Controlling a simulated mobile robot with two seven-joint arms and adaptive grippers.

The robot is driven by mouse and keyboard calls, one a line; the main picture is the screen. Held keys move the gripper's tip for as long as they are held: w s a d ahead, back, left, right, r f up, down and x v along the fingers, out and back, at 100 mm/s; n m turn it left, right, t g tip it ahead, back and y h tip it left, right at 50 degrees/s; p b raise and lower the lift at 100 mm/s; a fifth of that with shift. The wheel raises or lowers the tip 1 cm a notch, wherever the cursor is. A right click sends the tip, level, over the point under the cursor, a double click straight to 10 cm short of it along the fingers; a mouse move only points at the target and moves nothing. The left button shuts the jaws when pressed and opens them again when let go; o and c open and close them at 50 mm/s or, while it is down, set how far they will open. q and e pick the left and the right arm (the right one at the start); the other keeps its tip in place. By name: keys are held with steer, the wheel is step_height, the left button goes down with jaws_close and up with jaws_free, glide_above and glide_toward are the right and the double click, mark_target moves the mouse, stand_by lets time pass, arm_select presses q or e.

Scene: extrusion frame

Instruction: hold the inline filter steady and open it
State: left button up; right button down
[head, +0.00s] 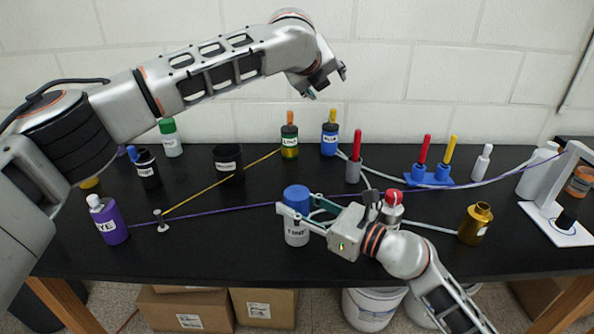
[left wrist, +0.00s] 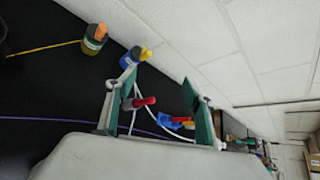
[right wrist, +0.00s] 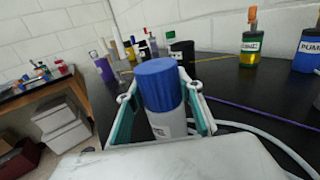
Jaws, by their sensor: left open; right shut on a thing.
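A white cylinder with a blue cap (head: 296,232) stands upright near the front edge of the black bench. I take it for the inline filter, but its label is only partly readable. My right gripper (head: 297,212) is shut on it from the right, around its upper part. The right wrist view shows the blue cap (right wrist: 160,84) and white body between the fingers, with the cap seated on top. My left gripper (head: 327,83) is raised high above the back of the bench, open and empty, well away from the cylinder. It also shows open in the left wrist view (left wrist: 158,90).
A purple bottle (head: 108,220) stands front left, with a purple cord (head: 210,214) crossing the bench. A red-capped silver part (head: 392,208) stands close by my right gripper. A gold bottle (head: 476,224) is further right. A black cup (head: 228,163) and several bottles stand behind.

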arm_select(q)
steer(key=s+a+f+m+g+y, duration=0.25)
steer(key=s+f+g, duration=0.35)
steer(key=s+f, duration=0.3)
steer(key=m+g+y, duration=0.2)
steer(key=m+g, duration=0.3)
steer(key=m, duration=0.1)
glide_above(297, 193)
step_height(297, 193, down, 3)
steer(key=shift+w, duration=0.1)
steer(key=shift+f, duration=3.9)
steer(key=shift+c, duration=0.4)
steer(key=c, duration=1.1)
steer(key=o, duration=1.2)
steer(key=shift+o, duration=0.2)
